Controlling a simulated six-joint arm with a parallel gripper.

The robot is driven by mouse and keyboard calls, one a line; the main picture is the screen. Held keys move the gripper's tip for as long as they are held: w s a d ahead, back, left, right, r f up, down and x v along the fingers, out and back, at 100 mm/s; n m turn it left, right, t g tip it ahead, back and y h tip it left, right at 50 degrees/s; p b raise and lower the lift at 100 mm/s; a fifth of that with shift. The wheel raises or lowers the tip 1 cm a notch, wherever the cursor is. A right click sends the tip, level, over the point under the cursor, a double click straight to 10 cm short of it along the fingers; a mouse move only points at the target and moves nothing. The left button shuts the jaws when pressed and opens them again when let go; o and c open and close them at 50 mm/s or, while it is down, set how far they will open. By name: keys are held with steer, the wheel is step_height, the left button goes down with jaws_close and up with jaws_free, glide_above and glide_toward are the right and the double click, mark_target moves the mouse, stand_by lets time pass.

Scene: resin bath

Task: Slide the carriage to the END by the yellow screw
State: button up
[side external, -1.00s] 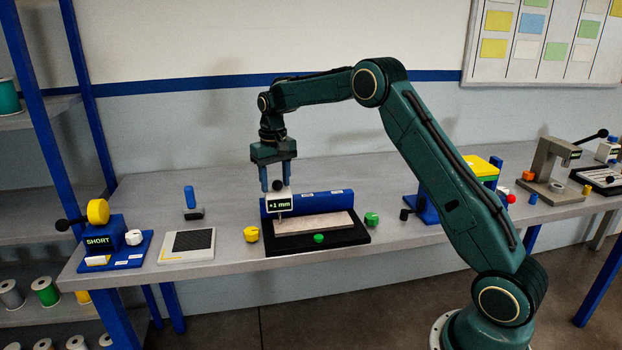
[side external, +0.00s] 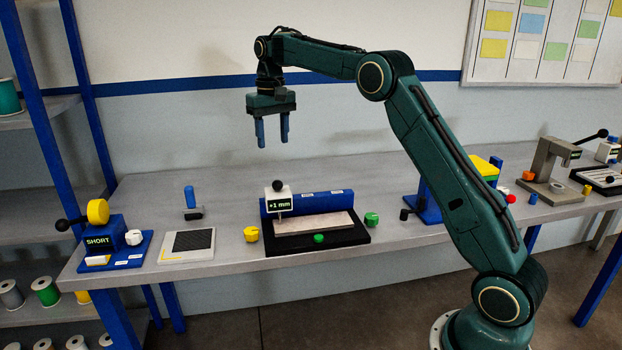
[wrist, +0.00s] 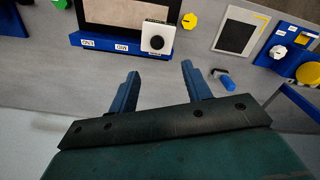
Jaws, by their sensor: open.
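The carriage (side external: 279,202) is a white block with a black knob on top and a display reading "+1 mm". It sits at the left end of the blue rail (side external: 325,201), on the side of the yellow screw (side external: 251,234). In the wrist view the carriage (wrist: 156,37) is near the yellow screw (wrist: 189,21). A green screw (side external: 371,219) is at the rail's other end, and another green knob is on the front. My gripper (side external: 273,143) is open and empty, well above the carriage and apart from it. Its fingers (wrist: 160,82) show nothing between them.
A pale slab lies in the black tray (side external: 345,240) before the rail. To the left are a dark-topped pad (side external: 187,245), a blue-handled tool (side external: 191,203) and a blue station reading "SHORT" (side external: 99,241). More fixtures stand at right. The air around my gripper is clear.

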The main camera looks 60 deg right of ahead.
steer(key=shift+r, duration=0.75)
steer(key=s+a+r+n+t, duration=0.1)
steer(key=s+a+r, duration=0.35)
steer(key=s, duration=0.35)
steer(key=s+a+r+n+t, duration=0.15)
steer(key=s+a+r, duration=0.3)
steer(key=s, duration=0.45)
steer(key=s+a+f+t, duration=0.1)
steer(key=s+a+f, duration=0.1)
steer(key=s, duration=0.4)
steer(key=s+a+f+n+t, duration=0.1)
steer(key=s+a+f, duration=0.1)
steer(key=s+f, duration=0.3)
steer(key=s+a+f+n+t, duration=0.1)
steer(key=s+a+f, duration=0.1)
steer(key=s, duration=0.7)
steer(key=shift+s+f, duration=0.25)
steer(key=shift+f, duration=0.6)
